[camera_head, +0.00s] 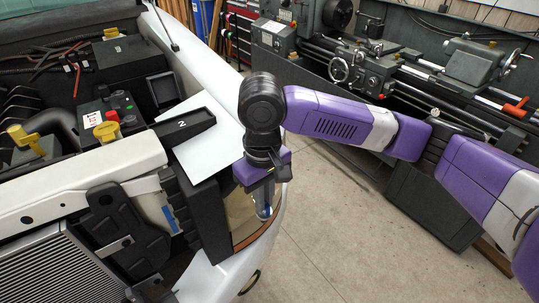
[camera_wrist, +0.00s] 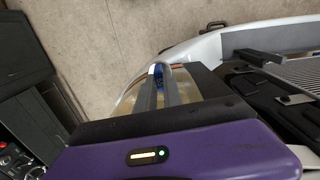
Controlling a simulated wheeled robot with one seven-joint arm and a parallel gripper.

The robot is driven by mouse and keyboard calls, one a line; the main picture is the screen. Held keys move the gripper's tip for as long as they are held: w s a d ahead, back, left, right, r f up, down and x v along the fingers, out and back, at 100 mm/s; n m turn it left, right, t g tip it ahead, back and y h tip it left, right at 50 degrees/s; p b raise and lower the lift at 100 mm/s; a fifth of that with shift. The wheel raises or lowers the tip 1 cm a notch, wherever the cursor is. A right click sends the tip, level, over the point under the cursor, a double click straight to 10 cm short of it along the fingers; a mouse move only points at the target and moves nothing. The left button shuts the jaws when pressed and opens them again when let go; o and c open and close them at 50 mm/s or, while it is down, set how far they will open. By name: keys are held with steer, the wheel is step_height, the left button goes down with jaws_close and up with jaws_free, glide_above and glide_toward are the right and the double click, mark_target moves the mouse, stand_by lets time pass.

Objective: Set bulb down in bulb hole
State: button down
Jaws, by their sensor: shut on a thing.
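My gripper (camera_head: 263,203) points down at the front corner of the pickup and is shut on the bulb (camera_head: 264,214). Only a small, bluish, shiny part of the bulb shows between and below the fingers. The headlight housing (camera_head: 240,212), tan inside with an orange-brown rim, lies right behind and below the fingers. The bulb hole itself cannot be made out. I cannot tell whether the bulb touches the housing.
A black box-like part (camera_head: 203,212) stands just left of the gripper. The white fender (camera_head: 211,115) and the engine bay with a battery (camera_head: 109,118) lie farther left. A lathe (camera_head: 385,65) stands at the back right. The concrete floor (camera_head: 330,235) right of the truck is clear.

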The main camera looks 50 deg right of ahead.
steer(key=s+a+f, duration=0.1)
steer(key=a+f, duration=0.2)
steer(key=f, duration=0.9)
steer(key=s+a+f+n, duration=0.1)
steer(key=a+f, duration=0.2)
steer(key=f, duration=0.9)
steer(key=s+a+f, duration=0.1)
steer(key=a+f, duration=0.2)
steer(key=f, duration=0.9)
steer(key=shift+a+f, duration=0.35)
steer(key=shift+f, duration=0.05)
